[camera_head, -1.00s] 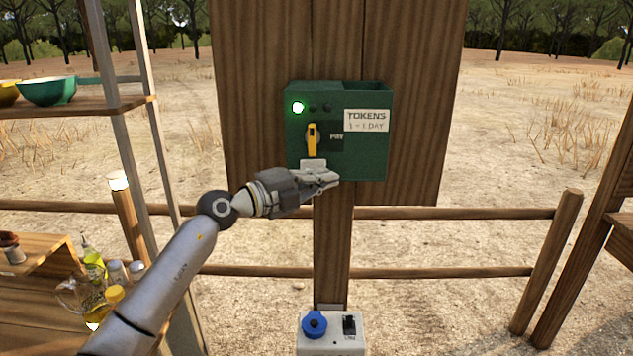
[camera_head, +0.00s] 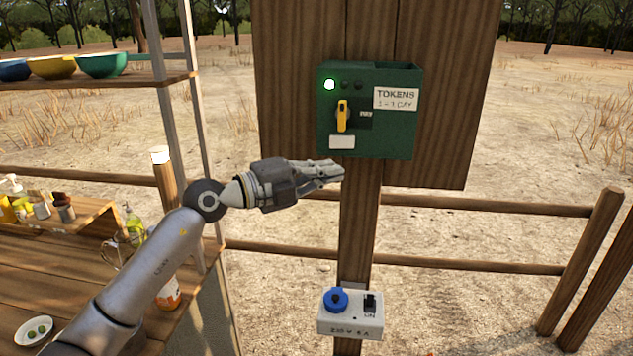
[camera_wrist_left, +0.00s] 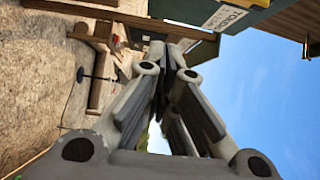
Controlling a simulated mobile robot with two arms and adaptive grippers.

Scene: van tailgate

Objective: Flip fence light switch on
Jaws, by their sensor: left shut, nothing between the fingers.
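A white box (camera_head: 350,322) with a blue round socket cover (camera_head: 336,299) and a black switch (camera_head: 370,302) is fixed low on the wooden post in the head view. The lettering by the switch is too small to read surely, and I cannot tell its position. My left gripper (camera_head: 340,170) is shut and empty, just below the green box and well above the white box. My right gripper is not in view.
Wooden fence rails (camera_head: 480,258) run behind the post. A short post with a lit top (camera_head: 160,156) stands left. A shelf with bowls (camera_head: 102,65) and a table with bottles and a plate (camera_head: 35,332) are at left. In the left wrist view the token label (camera_wrist_left: 228,17) is at the top.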

